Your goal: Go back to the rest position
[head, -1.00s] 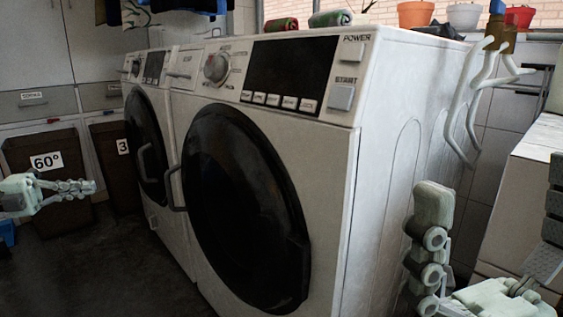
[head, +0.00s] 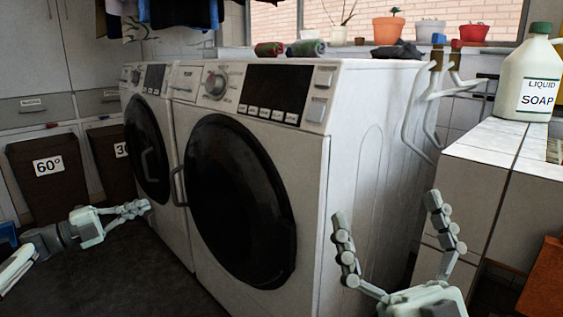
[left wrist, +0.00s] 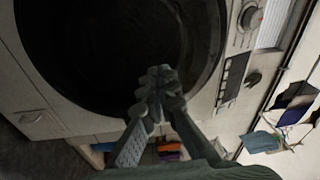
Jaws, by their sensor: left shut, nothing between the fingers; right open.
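My left gripper (head: 130,209) is at the lower left in the head view, shut and empty, with open floor around it. It also shows shut in the left wrist view (left wrist: 158,85), in front of a dark round washer door. My right gripper (head: 391,207) is at the lower right in the head view, with its fingers spread wide and nothing between them. It is in front of the near washing machine's right side and left of the tiled counter. Most of my right arm is out of view.
Two white washing machines (head: 312,190) stand side by side, doors closed. A tiled counter (head: 482,150) with a liquid soap bottle (head: 528,80) is at the right. A brown bin marked 60° (head: 47,190) stands at the left. Dark floor (head: 130,280) is clear in front.

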